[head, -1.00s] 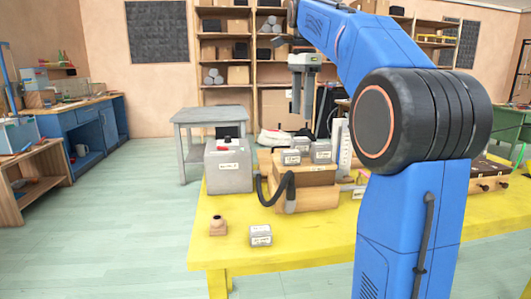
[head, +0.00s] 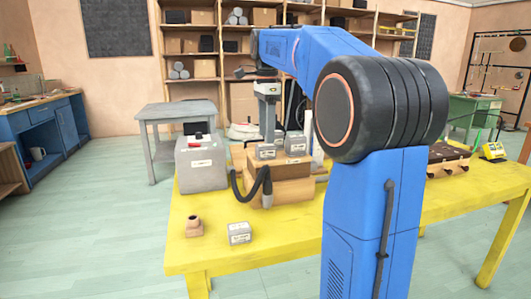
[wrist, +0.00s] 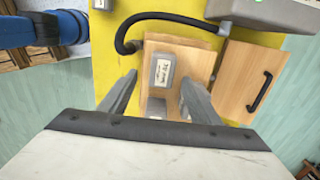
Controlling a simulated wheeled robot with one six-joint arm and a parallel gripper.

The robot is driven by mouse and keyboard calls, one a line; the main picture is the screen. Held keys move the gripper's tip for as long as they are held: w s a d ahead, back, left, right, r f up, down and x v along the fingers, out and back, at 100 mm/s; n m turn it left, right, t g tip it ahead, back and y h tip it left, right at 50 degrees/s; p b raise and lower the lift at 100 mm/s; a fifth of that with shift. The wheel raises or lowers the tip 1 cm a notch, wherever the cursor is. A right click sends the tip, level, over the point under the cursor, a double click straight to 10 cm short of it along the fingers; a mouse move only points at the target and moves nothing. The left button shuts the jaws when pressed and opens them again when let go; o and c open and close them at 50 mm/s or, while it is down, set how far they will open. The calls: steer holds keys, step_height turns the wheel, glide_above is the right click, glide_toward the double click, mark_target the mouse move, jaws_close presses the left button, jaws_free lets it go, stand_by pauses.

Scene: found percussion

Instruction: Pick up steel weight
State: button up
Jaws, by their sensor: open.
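Small grey labelled blocks sit on a wooden box (head: 284,168) on the yellow table; one grey block (head: 265,152) is at its front left and another grey block (head: 295,146) is to the right. A further grey block (head: 239,233) lies at the table's front. The labels are too small to read, so I cannot tell which is the steel weight. My gripper (head: 268,138) is open, pointing down just above the blocks on the box. In the wrist view a labelled block (wrist: 163,70) shows near the fingertips, and another block (wrist: 157,106) lies between the fingers, partly hidden.
A large grey box (head: 202,165) stands left of the wooden box. A black curved hose (head: 250,190) runs down its front. A small brown object (head: 194,226) stands at the front left. The yellow table (head: 215,258) is bare along its front edge.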

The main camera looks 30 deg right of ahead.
mark_target(266, 145)
steer(key=shift+w+f, duration=0.2)
steer(key=shift+f, duration=2.85)
steer(key=shift+r, duration=0.1)
steer(key=c, duration=1.4)
